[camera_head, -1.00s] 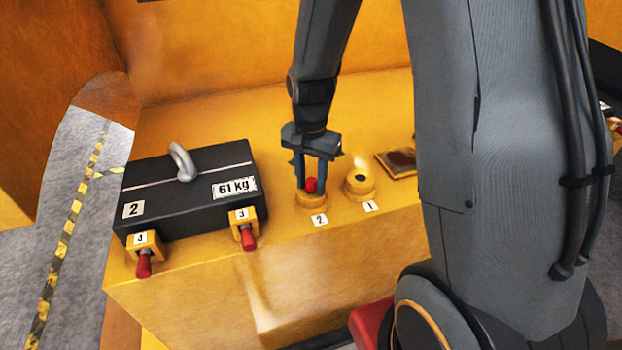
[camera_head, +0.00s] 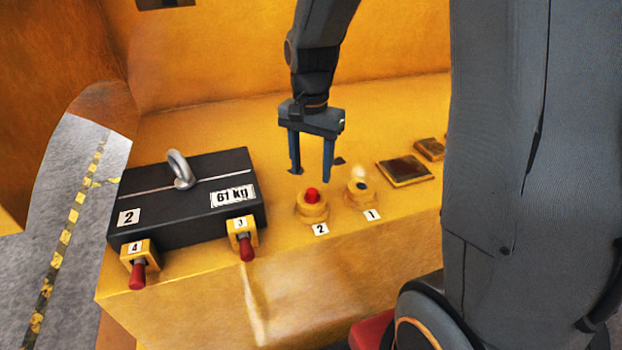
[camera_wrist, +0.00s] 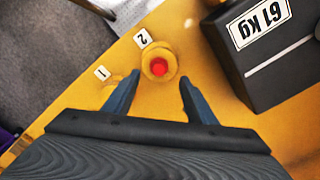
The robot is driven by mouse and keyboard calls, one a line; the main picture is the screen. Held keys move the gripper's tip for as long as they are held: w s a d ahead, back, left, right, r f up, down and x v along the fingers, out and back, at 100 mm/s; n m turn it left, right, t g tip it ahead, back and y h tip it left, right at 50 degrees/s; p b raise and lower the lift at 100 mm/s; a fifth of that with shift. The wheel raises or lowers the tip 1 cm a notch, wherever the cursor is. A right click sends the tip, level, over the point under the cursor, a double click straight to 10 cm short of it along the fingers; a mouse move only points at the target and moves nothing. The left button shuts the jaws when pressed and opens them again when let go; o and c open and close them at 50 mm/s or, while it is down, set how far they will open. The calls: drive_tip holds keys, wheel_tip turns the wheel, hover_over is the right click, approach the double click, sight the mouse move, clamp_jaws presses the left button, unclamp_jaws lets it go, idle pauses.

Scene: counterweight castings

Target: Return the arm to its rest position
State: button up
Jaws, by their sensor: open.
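My gripper (camera_head: 312,170) is open and empty, its two blue fingers pointing down above the yellow surface. It is just behind and above the yellow socket labelled 2 (camera_head: 312,211), which holds a red-topped piece (camera_head: 312,195). In the wrist view my gripper (camera_wrist: 152,90) has its fingers apart, with the red piece (camera_wrist: 159,67) in its socket beyond the fingertips, not between them. My arm hangs down from the top of the head view.
A black casting marked 61 kg (camera_head: 180,215) with a grey lifting eye stands left. Red-handled clamps 4 (camera_head: 138,265) and 3 (camera_head: 243,238) are at its front. Socket 1 (camera_head: 360,195) and brown plates (camera_head: 405,171) lie right. A yellow wall rises behind.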

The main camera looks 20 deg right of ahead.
drive_tip(key=shift+r, duration=0.4)
drive_tip(key=s+f+n+b, duration=0.3)
drive_tip(key=s+f+n, duration=0.1)
drive_tip(key=s+f+n+t+b, duration=0.1)
drive_tip(key=s+f+n+b, duration=0.2)
drive_tip(key=s+f+n, duration=0.1)
drive_tip(key=shift+s+f+n, duration=0.15)
drive_tip(key=shift+s+n, duration=0.25)
drive_tip(key=shift+s, duration=0.2)
idle(0.5)
